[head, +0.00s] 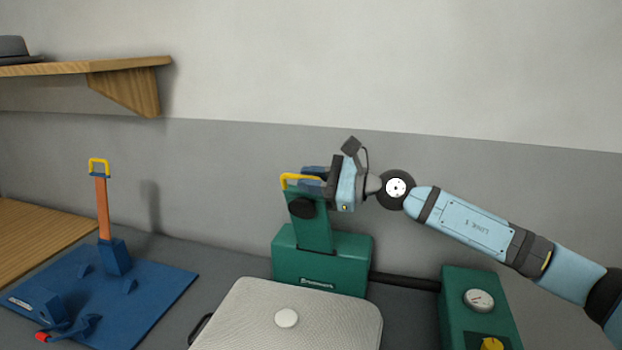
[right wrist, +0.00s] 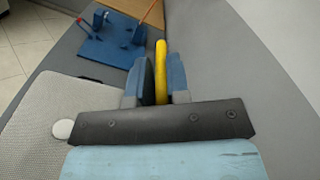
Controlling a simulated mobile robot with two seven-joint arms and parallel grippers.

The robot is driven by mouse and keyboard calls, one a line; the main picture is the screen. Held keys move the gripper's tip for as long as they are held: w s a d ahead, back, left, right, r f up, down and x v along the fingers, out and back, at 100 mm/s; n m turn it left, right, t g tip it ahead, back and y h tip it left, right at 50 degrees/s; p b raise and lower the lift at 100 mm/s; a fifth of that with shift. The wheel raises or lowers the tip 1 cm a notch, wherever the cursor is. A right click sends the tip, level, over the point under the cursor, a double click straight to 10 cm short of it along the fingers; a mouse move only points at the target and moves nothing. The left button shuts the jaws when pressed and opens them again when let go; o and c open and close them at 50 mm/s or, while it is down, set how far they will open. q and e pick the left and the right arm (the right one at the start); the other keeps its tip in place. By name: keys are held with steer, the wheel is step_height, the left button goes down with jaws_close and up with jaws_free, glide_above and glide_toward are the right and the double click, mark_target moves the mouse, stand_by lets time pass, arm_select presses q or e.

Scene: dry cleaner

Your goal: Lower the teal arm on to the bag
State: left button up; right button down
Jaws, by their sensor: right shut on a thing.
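The teal arm (head: 313,235) stands nearly upright on a teal base block (head: 345,268), with a dark knob (head: 301,208) on it. My right gripper (head: 313,181) is shut on the yellow handle (head: 288,180) at its top. In the right wrist view the yellow handle (right wrist: 161,60) runs between the two blue fingers. A flat pale grey textured piece (head: 255,315) with a white disc (head: 286,318) lies in front of the base; I cannot tell for sure whether it is the bag. The arm is raised, clear of it. My left gripper is not in view.
A blue board (head: 165,290) with an orange post (head: 103,208) and yellow loop stands at the left. A teal box (head: 460,295) with a gauge stands at the right, linked by a dark bar (head: 405,281). A wooden shelf (head: 90,67) is at upper left.

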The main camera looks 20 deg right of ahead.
steer(key=c, duration=1.2)
jaws_free()
steer(key=shift+o, duration=0.2)
steer(key=shift+s+d+f+b, duration=0.1)
steer(key=shift+d+b, duration=0.1)
steer(key=shift+b, duration=0.1)
arm_select(q)
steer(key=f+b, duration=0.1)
steer(key=b, duration=0.3)
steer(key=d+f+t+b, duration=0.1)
steer(key=b, duration=0.3)
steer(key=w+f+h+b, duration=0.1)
steer(key=b, duration=0.3)
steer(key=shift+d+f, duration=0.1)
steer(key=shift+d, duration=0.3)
arm_select(e)
steer(key=v, duration=1.3)
steer(key=shift+s, duration=0.15)
steer(key=shift+d, duration=0.1)
